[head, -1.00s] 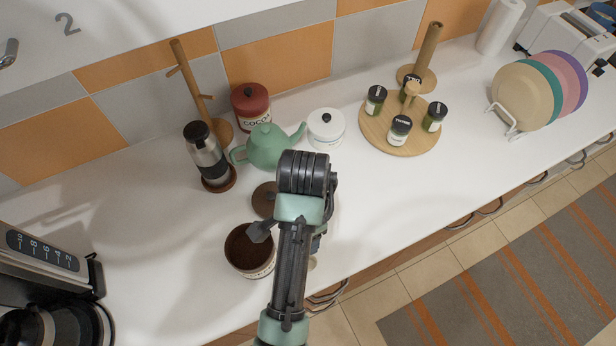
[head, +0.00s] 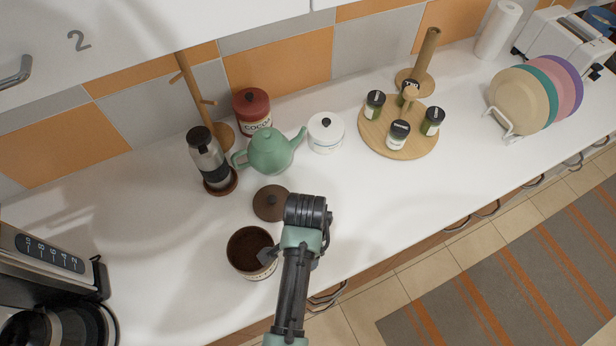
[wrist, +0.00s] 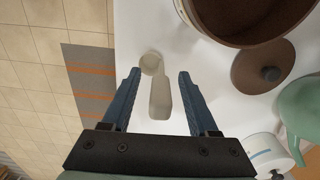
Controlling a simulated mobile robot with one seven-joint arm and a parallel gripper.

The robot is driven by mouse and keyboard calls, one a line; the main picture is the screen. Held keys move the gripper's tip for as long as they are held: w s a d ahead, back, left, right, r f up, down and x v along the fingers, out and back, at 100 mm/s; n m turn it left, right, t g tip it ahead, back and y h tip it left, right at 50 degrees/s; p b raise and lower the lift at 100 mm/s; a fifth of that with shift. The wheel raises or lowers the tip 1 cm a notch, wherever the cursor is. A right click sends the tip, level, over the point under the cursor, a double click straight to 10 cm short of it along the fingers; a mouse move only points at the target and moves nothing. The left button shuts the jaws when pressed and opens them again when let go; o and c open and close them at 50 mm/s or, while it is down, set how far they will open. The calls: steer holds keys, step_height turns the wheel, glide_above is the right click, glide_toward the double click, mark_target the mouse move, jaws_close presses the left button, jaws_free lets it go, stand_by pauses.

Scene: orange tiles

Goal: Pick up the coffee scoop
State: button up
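The coffee scoop (wrist: 160,95) is pale and beige, with a small round cup and a long handle. In the wrist view it lies on the white counter near its edge, cup pointing away from my gripper. My gripper (wrist: 159,72) is open, with one blue finger on each side of the scoop and visible gaps between. I cannot tell how high the fingertips are above the counter. In the head view my arm hides the scoop and most of the gripper.
An open canister (head: 250,252) of brown grounds stands close by, with its brown lid (head: 271,203) behind it. A green teapot (head: 270,150) and a coffee press (head: 207,160) stand farther back. A coffee maker (head: 50,270) is at left.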

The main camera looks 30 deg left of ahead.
jaws_close()
steer(key=shift+r, duration=0.15)
step_height(320, 180, up, 10)
steer(key=shift+f+b, duration=0.1)
steer(key=shift+b, duration=0.45)
